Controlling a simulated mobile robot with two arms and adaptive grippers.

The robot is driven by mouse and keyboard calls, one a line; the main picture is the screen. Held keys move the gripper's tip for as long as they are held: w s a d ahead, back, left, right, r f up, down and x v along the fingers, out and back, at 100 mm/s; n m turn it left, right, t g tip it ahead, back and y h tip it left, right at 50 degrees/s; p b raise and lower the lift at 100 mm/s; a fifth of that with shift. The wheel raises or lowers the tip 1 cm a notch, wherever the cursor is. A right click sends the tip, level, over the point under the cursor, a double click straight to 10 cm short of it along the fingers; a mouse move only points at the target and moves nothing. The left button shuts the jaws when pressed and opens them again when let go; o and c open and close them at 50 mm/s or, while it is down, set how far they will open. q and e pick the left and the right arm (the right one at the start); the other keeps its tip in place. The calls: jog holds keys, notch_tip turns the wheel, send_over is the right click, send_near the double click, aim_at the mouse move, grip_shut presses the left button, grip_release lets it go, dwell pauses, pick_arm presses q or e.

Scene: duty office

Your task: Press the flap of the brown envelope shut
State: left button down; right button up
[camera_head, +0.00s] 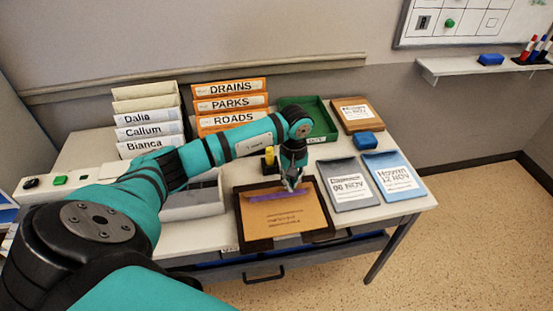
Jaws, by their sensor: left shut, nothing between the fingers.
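The brown envelope (283,218) lies flat in a dark tray (254,245) near the front edge of the desk. A purple strip (266,196) runs across its upper part, at the flap. My left gripper (291,186) is shut and empty, pointing down at the right part of the purple strip. The gripper hides part of the strip and flap there. I cannot tell whether the fingertips touch the envelope or how flat the flap lies. My right gripper is not in view.
Grey and blue folders (393,177) lie right of the tray. A green tray (318,118), a brown box (354,114) and a blue block (364,140) stand behind. White files (149,132) and orange files (228,104) stand at the back left. A yellow-topped item (269,155) stands behind the envelope.

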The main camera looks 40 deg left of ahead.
pick_arm(q)
jog(key=shift+f+b, duration=1.4)
jog(key=shift+f, duration=0.2)
jog(key=shift+r, duration=0.1)
notch_tip(320, 180, up, 2)
jog(key=shift+p, duration=0.75)
jog(key=shift+r+p, duration=1.95)
jog(key=shift+r, duration=1.6)
